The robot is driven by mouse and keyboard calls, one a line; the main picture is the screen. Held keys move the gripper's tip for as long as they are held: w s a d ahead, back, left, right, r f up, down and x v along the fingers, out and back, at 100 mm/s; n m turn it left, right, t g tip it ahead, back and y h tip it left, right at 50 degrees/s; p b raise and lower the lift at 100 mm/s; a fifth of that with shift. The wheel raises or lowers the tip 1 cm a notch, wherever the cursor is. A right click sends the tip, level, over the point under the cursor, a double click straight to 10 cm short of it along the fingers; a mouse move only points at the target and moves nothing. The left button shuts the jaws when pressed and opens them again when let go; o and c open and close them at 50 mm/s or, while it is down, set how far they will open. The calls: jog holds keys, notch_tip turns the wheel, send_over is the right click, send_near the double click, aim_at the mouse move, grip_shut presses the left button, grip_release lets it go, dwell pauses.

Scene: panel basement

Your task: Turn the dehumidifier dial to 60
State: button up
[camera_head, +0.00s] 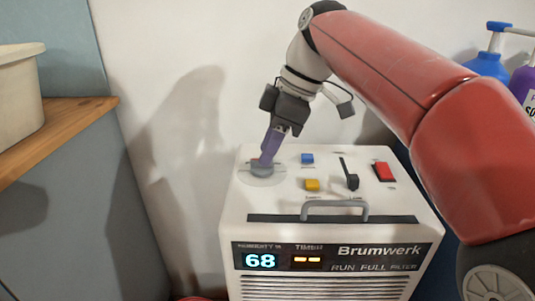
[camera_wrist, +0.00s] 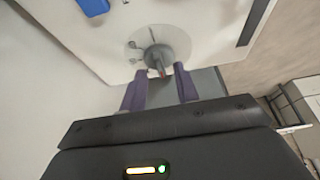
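The white dehumidifier (camera_head: 330,230) stands against the wall, and its humidity display (camera_head: 261,261) reads 68. Its grey round dial (camera_head: 262,172) is at the left of the top panel. My gripper (camera_head: 268,155) points down at the dial, its purple fingertips at or just above the knob. In the wrist view the dial (camera_wrist: 163,44) has a grip bar with a reddish end. The gripper (camera_wrist: 160,72) is open there, one finger on each side of that end, with gaps visible. I cannot tell whether either finger touches the knob.
Beside the dial on the top are a blue button (camera_head: 307,158), a yellow button (camera_head: 312,185), a black lever (camera_head: 351,179) and a red switch (camera_head: 384,172). A grey handle (camera_head: 335,206) is at the front. A wooden shelf (camera_head: 60,135) with a beige bin (camera_head: 18,95) is at left.

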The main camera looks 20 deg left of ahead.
jog(key=shift+a+f, duration=0.25)
jog(key=shift+f, duration=0.35)
jog(key=shift+s, duration=0.1)
grip_shut()
jog(key=shift+m, duration=0.3)
jog(key=m, duration=0.1)
jog(key=m+t, duration=0.1)
jog(key=m, duration=0.1)
jog(key=shift+s+t, duration=0.2)
jog(key=shift+t, duration=0.1)
jog(key=m+t, duration=0.1)
jog(key=m, duration=0.1)
jog(key=m+p, duration=0.1)
jog(key=m, duration=0.2)
jog(key=shift+s+t, duration=0.15)
jog(key=shift+t, duration=0.25)
